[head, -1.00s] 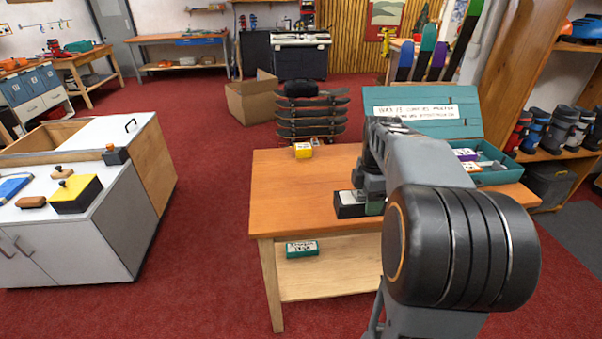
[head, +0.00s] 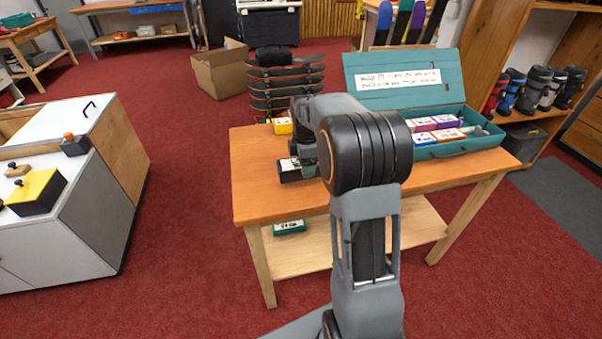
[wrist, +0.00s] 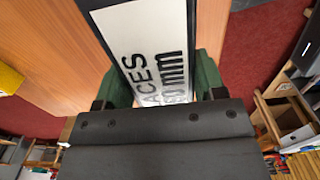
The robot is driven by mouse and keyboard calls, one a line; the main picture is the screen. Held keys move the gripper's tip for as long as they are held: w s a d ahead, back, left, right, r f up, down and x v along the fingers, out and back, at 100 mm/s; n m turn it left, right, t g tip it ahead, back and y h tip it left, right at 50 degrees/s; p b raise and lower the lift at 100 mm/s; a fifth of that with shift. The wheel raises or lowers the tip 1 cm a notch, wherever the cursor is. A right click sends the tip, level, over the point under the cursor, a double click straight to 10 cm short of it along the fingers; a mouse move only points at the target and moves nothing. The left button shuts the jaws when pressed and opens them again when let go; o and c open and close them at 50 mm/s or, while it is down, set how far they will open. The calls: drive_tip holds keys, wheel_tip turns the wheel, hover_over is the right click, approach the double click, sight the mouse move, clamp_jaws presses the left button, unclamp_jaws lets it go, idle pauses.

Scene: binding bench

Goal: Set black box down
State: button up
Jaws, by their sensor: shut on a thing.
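The black box (head: 289,172) has a white label on top and is at the left part of the wooden bench (head: 262,195). My gripper (head: 307,168) is shut on it; the arm partly hides both. In the wrist view, the black box (wrist: 158,45) shows its label with large black letters, between the green fingers of my gripper (wrist: 165,75). I cannot tell whether its underside touches the bench top.
A yellow box (head: 283,126) lies behind on the bench. An open teal case (head: 455,148) with several small boxes stands at the right. A green box (head: 289,227) is on the lower shelf. Bare bench top lies left of the black box.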

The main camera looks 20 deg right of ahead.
drive_tip(key=shift+w+a+f, duration=0.25)
drive_tip(key=shift+w+f, duration=0.3)
drive_tip(key=shift+f, duration=0.25)
drive_tip(key=shift+w+a+f, duration=0.1)
drive_tip(key=shift+w+f, duration=0.05)
drive_tip(key=shift+f, duration=0.75)
drive_tip(key=shift+w+f, duration=0.1)
drive_tip(key=shift+f, duration=0.8)
drive_tip(key=shift+f, duration=0.1)
drive_tip(key=o, duration=1)
drive_tip(key=shift+o, duration=0.2)
